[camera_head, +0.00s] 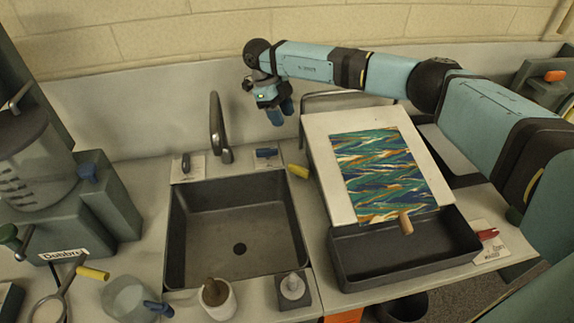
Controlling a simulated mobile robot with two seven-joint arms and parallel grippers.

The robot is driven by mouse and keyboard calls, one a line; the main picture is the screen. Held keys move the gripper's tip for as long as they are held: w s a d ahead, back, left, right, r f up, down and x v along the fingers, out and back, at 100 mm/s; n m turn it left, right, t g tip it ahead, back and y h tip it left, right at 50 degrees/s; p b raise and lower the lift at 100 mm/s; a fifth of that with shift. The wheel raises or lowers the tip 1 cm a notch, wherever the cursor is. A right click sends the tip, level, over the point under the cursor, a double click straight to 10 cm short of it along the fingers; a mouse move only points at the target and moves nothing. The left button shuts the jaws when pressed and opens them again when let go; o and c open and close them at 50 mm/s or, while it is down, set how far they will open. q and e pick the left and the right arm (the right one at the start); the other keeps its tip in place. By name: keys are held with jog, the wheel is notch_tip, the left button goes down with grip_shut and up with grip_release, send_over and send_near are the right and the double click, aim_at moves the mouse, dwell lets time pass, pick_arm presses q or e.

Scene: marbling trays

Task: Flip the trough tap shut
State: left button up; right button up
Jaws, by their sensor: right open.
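A dark curved tap spout (217,130) rises behind the grey sink trough (180,240). A small dark lever (186,163) stands on a pale plate left of the spout. A blue handle (267,153) sits on another pale plate to its right. I cannot tell from this view which one works the tap, or whether it is open. No water shows in the trough. My right gripper (281,116) has blue fingers pointing down, open and empty. It appears above and behind the blue handle, apart from it. My left gripper is out of view.
A tilted white board (312,130) with a marbled sheet (385,170) leans over a dark tray (400,262) on the right. A yellow-handled piece (298,171) lies beside the trough. A jar (217,299) and a stoppered block (293,290) stand in front.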

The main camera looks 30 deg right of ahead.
aim_at(298, 166)
jog(key=x, duration=0.5)
jog(key=b+x, duration=0.1)
jog(key=x, duration=0.5)
jog(key=w+a+b+x, duration=0.1)
jog(key=x, duration=0.5)
jog(key=shift+f, duration=0.55)
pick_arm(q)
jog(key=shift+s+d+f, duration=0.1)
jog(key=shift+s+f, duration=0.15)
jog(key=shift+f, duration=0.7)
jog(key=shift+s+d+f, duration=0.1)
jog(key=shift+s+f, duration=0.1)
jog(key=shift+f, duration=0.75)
pick_arm(e)
jog(key=shift+s+d+f, duration=0.1)
jog(key=shift+f, duration=0.45)
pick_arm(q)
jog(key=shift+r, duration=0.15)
pick_arm(e)
grip_shut()
